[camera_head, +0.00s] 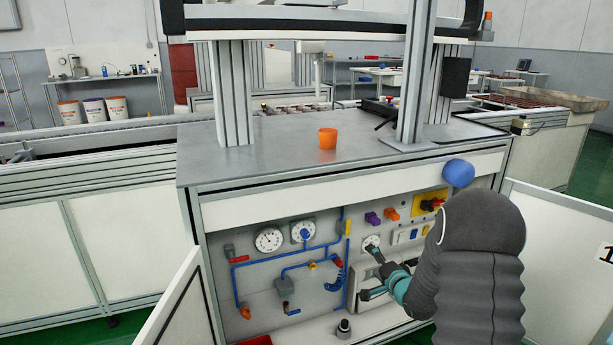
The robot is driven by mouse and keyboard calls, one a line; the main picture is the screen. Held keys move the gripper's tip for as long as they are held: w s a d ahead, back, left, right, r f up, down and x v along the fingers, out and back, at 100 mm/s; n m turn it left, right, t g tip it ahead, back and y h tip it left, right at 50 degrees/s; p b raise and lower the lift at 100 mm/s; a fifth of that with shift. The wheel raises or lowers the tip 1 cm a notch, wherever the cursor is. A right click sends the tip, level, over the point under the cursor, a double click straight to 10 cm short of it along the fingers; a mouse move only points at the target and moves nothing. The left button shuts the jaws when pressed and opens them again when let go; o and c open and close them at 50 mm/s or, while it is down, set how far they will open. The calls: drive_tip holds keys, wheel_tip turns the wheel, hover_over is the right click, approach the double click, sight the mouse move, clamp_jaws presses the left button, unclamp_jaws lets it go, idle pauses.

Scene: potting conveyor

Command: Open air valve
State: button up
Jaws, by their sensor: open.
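An open cabinet under the workbench holds a panel with blue air piping (268,258). On the piping are a small yellow fitting (312,265), an upright yellow piece (347,228) and a red-topped grey part (230,251); I cannot tell which is the air valve. My arm hides the panel's lower right.
Purple (372,219) and orange (391,214) knobs and a red switch on a yellow plate (430,203) sit upper right on the panel. Open doors flank the cabinet, left (178,305) and right (560,240). An orange pot (327,138) stands on the bench top (260,160).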

drive_tip(key=s+d+f+n+g+h, duration=0.3)
drive_tip(key=s+d+f+g, duration=0.15)
drive_tip(key=s+f, duration=0.2)
drive_tip(key=s+r+n+g+h, duration=0.2)
drive_tip(key=s+n+g, duration=0.15)
drive_tip(key=s, duration=0.45)
drive_tip(key=s+a+r+n, duration=0.1)
drive_tip(key=s+a+r, duration=0.3)
drive_tip(key=s+r, duration=0.3)
drive_tip(key=s+a+r+n+g+y, duration=0.1)
drive_tip(key=s+a+r, duration=0.4)
drive_tip(key=s, duration=0.7)
drive_tip(key=s+a+r+n, duration=0.3)
drive_tip(key=s+a+r, duration=0.2)
drive_tip(key=s+r, duration=0.4)
drive_tip(key=shift+s+r+y, duration=0.2)
drive_tip(key=shift+r+y, duration=0.1)
drive_tip(key=shift+r, duration=0.25)
